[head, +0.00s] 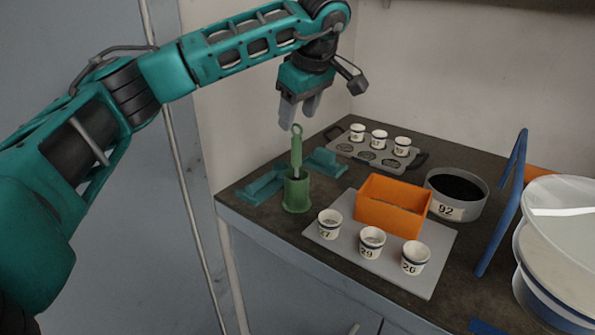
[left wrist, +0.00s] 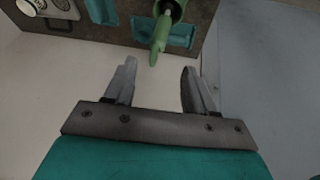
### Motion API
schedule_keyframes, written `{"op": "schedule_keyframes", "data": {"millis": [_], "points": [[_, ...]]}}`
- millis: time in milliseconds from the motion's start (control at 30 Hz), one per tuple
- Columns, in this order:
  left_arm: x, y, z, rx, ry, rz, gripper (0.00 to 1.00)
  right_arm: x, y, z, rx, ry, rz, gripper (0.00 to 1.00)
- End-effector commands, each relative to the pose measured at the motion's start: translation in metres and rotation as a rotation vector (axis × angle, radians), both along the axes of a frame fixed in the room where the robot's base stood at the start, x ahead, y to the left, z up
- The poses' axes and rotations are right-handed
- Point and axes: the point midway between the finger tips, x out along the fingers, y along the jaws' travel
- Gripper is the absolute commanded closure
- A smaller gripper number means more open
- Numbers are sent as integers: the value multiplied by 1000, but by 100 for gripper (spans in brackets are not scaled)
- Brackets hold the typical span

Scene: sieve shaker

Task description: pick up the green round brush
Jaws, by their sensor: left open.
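The green round brush (head: 296,147) stands upright in a green cup-like holder (head: 296,192) near the left end of the dark bench. Its handle, with a loop at the top, sticks up, and its lower end is hidden in the holder. My left gripper (head: 300,124) is open and empty just above the handle, fingers pointing down. In the left wrist view the brush handle (left wrist: 160,40) shows beyond the open fingertips (left wrist: 158,68), roughly between them and apart from them. My right gripper is not in view.
Teal blocks (head: 262,186) flank the holder. A grey board (head: 440,262) bears labelled cups and an orange bin (head: 392,206). Behind are a tray of cups (head: 345,150) and a round sieve numbered 92 (head: 474,206). A blue upright (head: 503,205) stands at right.

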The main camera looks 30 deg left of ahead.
Motion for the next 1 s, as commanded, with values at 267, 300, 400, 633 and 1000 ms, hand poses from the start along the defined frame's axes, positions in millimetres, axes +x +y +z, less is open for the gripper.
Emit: {"op": "schedule_keyframes", "data": {"millis": [267, 300, 400, 633, 1000], "points": [[5, 7, -20, -1, 0, 1, 45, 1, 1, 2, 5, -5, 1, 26], [5, 8, -24, -1, 1, 1, 45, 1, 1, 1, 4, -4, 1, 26], [9, 11, -37, -2, 2, 1, 45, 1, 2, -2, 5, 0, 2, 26], [16, 20, -63, -2, -1, 0, 45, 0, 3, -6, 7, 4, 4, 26], [16, 20, -64, -2, -1, -1, 60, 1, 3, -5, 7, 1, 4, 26]]}}
